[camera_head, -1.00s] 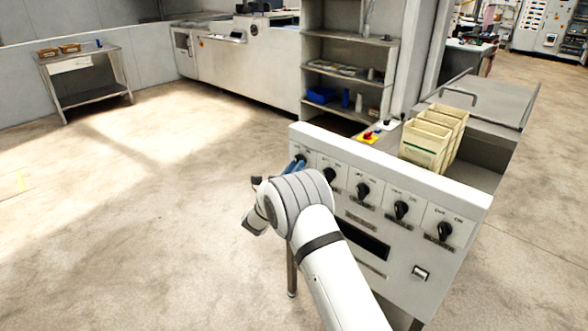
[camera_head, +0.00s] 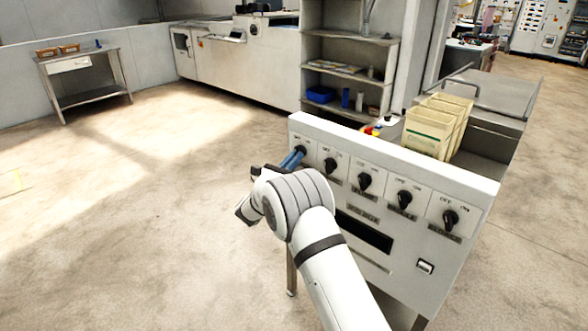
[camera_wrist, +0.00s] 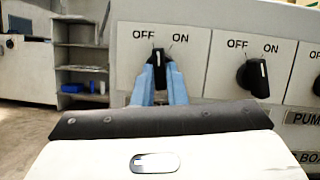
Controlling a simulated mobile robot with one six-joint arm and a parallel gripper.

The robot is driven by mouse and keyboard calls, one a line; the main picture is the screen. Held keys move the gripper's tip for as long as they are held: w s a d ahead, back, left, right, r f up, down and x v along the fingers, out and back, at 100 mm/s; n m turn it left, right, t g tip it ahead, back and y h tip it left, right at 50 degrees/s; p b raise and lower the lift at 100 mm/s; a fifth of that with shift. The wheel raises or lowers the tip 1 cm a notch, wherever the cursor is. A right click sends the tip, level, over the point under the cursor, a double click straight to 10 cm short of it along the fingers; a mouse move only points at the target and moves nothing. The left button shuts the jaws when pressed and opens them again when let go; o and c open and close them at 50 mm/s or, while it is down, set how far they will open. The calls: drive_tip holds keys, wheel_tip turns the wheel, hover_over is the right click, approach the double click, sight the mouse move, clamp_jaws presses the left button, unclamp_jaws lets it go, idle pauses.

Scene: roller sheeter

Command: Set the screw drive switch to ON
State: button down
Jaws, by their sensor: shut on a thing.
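A white control panel (camera_head: 480,190) carries a row of black rotary switches, each marked OFF and ON. My gripper (camera_head: 296,157) is at the leftmost switch (camera_head: 300,150). In the wrist view, the blue fingers of my gripper (camera_wrist: 158,75) are shut on that switch (camera_wrist: 158,56), one finger on each side. Its white mark stands about upright between OFF and ON. The name plate under this switch is hidden behind my gripper, so I cannot read which switch it is.
The neighbouring switch (camera_wrist: 254,76) is just to the right, close to my fingers. Cream bins (camera_head: 430,130) and a red and yellow button (camera_head: 372,131) are behind the panel. A shelf unit (camera_head: 345,50) stands farther back. The floor to the left is clear.

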drive_tip(key=shift+w+a+m+g+h+b, duration=0.1)
drive_tip(key=shift+m+g+h+b, duration=0.5)
drive_tip(key=shift+m+b, duration=0.8)
drive_tip(key=shift+w+a+m+g+h+b, duration=0.1)
drive_tip(key=shift+m+g+h+b, duration=0.7)
drive_tip(key=shift+m, duration=0.95)
drive_tip(key=shift+a+m+g+h+b, duration=0.1)
drive_tip(key=shift+m+g+h+b, duration=0.25)
drive_tip(key=shift+m+b, duration=1.15)
drive_tip(key=shift+m, duration=0.25)
drive_tip(key=c, duration=1.5)
unclamp_jaws()
drive_tip(key=shift+o, duration=0.2)
drive_tip(key=v, duration=0.7)
drive_tip(key=shift+s+a, duration=0.25)
drive_tip(key=shift+f, duration=0.15)
